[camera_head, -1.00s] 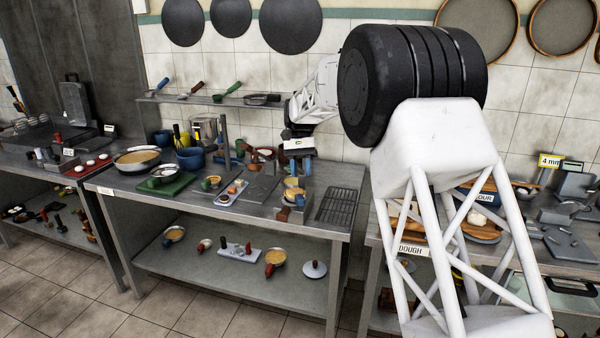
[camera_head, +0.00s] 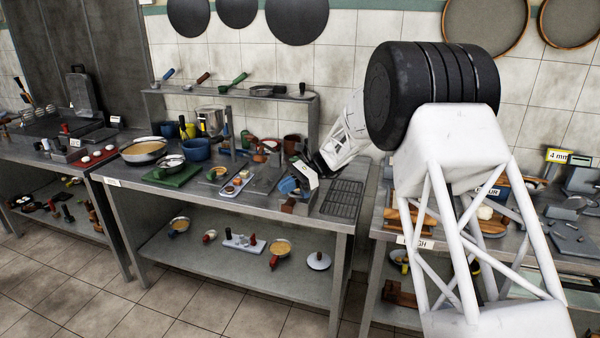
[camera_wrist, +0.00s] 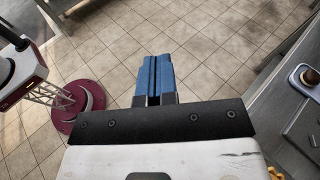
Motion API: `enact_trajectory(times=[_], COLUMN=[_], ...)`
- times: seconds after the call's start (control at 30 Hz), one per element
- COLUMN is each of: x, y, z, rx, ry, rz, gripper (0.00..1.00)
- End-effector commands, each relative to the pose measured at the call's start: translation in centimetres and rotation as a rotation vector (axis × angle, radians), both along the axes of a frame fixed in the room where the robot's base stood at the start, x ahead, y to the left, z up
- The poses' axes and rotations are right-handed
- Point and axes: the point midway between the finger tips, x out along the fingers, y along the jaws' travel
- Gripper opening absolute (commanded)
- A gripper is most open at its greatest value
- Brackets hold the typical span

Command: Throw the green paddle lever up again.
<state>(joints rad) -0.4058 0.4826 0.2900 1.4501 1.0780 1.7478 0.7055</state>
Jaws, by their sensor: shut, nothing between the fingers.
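I cannot pick out a green paddle lever in either current view. My gripper (camera_head: 288,187) is low over the right end of the middle counter, tilted down to the left, beside the dark wire rack (camera_head: 343,198). In the wrist view its two blue fingers (camera_wrist: 154,75) lie together with nothing between them, and tiled floor shows beyond them. The fingers partly hide the small items at that end of the counter in the head view.
The middle counter holds a green board (camera_head: 172,176), a blue pot (camera_head: 196,149) and a wide pan (camera_head: 143,151). A white plate with upright pegs (camera_head: 243,243) is on the lower shelf. A wall shelf (camera_head: 228,90) holds several handled tools. A maroon round base (camera_wrist: 82,105) stands on the floor.

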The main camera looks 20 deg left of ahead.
Motion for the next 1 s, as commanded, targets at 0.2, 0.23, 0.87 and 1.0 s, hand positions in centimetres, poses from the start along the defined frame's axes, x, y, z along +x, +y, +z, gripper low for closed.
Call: enact_trajectory(times=[0.2,0.23,0.87,1.0], x=[1.1,1.3,8.3,9.4], y=[0.2,0.1,-5.8,-7.5], z=[-0.9,-1.0,-4.5,-5.3], rx=[0.107,0.122,0.444,0.5], ry=[0.195,0.223,0.79,0.871], rz=[-0.215,-0.245,-0.838,-0.922], gripper=[0.0,0.0,0.0,0.0])
